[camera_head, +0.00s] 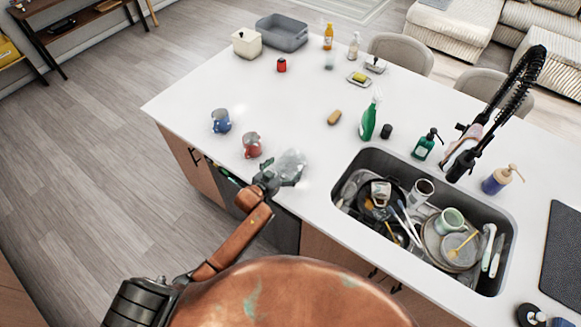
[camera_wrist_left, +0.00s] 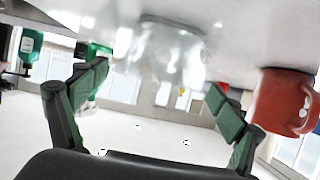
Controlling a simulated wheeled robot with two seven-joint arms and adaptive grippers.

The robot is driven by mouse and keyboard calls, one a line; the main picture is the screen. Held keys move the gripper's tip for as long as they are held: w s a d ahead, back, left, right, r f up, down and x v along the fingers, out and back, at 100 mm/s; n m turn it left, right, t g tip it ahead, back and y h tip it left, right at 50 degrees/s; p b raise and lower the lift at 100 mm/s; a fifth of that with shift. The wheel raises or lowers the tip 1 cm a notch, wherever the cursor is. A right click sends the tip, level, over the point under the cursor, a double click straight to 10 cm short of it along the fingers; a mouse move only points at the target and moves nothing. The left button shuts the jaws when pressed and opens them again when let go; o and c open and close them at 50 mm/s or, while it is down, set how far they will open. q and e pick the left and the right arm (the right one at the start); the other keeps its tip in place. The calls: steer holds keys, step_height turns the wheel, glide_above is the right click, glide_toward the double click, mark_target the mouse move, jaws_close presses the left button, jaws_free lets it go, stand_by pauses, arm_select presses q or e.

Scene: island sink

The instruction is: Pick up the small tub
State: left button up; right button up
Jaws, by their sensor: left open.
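A small clear tub (camera_head: 290,165) stands on the white island counter near its front edge, left of the sink. It also shows in the left wrist view (camera_wrist_left: 165,48), see-through and blurred at its edges. My left gripper (camera_head: 272,176) is at the tub's near left side in the head view. In the left wrist view the two dark green fingers (camera_wrist_left: 155,90) are spread apart, with the tub showing beyond and between them. I cannot tell whether a finger touches it. My right gripper is not in view.
A red mug (camera_head: 252,145) stands close left of the tub, a blue mug (camera_head: 221,121) beyond it. The sink (camera_head: 346,176) full of dishes is to the right. A green spray bottle (camera_head: 369,122) and a sponge (camera_head: 334,117) stand farther back. The counter's middle left is clear.

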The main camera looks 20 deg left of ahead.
mark_target(290, 169)
arm_select(q)
steer(key=shift+x, duration=2.25)
steer(key=shift+s+f, duration=0.1)
steer(key=shift+c, duration=0.3)
steer(key=c, duration=1.2)
steer(key=shift+c, duration=0.2)
